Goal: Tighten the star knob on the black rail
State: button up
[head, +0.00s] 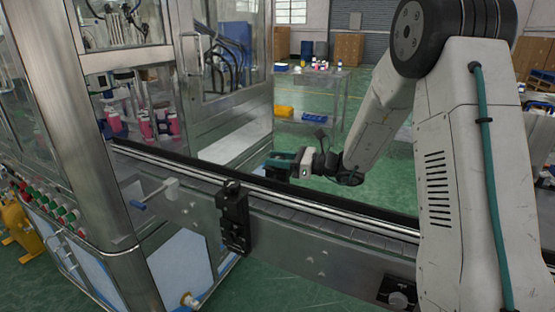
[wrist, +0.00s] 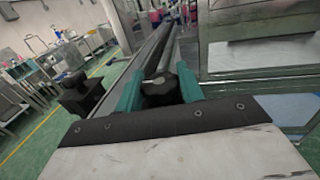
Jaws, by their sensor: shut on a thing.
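The dark star knob (wrist: 160,90) sits between the two teal fingers of my gripper (wrist: 158,84) in the wrist view. The fingers are shut on its sides. In the head view my gripper (head: 277,164) is low over the conveyor, close to the black rail (head: 335,203). The knob cannot be made out clearly there, as the fingers cover it. In the wrist view the rail runs away behind the knob. How the knob is seated on the rail is hidden.
A black clamp bracket (head: 234,218) stands on the conveyor's near side, left of my gripper. A table (head: 312,85) with bottles stands behind. Green floor lies free beyond the conveyor.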

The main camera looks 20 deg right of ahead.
dwell(0.3)
jog(key=o, duration=1)
jog(key=v, duration=0.7)
jog(key=shift+s+d, duration=0.25)
jog(key=shift+d, duration=0.05)
